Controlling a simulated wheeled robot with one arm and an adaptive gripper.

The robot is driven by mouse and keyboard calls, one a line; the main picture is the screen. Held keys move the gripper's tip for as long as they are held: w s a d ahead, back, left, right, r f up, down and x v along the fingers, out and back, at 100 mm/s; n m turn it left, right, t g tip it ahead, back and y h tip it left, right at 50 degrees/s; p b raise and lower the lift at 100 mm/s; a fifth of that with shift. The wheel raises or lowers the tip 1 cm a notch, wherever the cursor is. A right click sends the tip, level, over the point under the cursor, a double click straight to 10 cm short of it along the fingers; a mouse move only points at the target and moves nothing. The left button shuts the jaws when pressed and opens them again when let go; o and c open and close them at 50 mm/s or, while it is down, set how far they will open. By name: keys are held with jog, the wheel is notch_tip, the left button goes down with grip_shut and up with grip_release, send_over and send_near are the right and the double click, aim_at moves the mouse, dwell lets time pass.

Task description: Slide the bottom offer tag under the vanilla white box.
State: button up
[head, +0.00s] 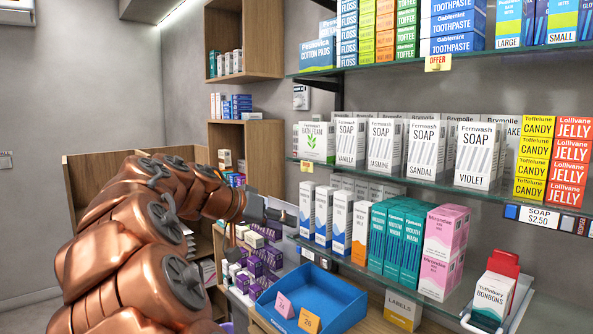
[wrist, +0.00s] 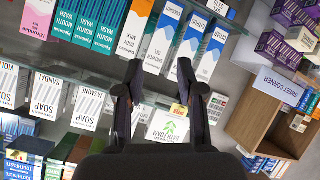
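The bottom offer tag (head: 307,166) is a small yellow tag on the middle shelf's front edge, below the bath foam box (head: 317,143). The vanilla white box (head: 346,143) is the soap carton just right of the bath foam, standing on that shelf. The tag also shows in the upside-down wrist view (wrist: 179,110), near the right finger. There the left finger partly hides the vanilla box. My gripper (wrist: 157,82) is open and empty, its two fingers spread apart. In the head view my gripper (head: 282,214) is below and left of the tag, apart from it.
More soap cartons (head: 396,148) stand right of the vanilla box. Another offer tag (head: 438,62) hangs on the upper shelf edge. A soap price label (head: 540,217) is on the middle shelf edge at right. Blue and white boxes (head: 323,214) stand on the lower shelf near my gripper.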

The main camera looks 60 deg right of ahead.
jog(key=w+d+r+m+g+h, duration=0.1)
jog(key=w+d+r+m+h, duration=0.2)
jog(key=w+d+r, duration=0.3)
jog(key=m+h, duration=0.2)
jog(key=h, duration=0.1)
send_near(302, 168)
jog(key=d, duration=0.2)
jog(key=shift+s+p+x, duration=0.2)
jog(key=shift+p+x, duration=1.35)
jog(key=shift+x, duration=1.8)
jog(key=shift+c, duration=0.3)
jog(key=shift+a, duration=0.1)
grip_shut()
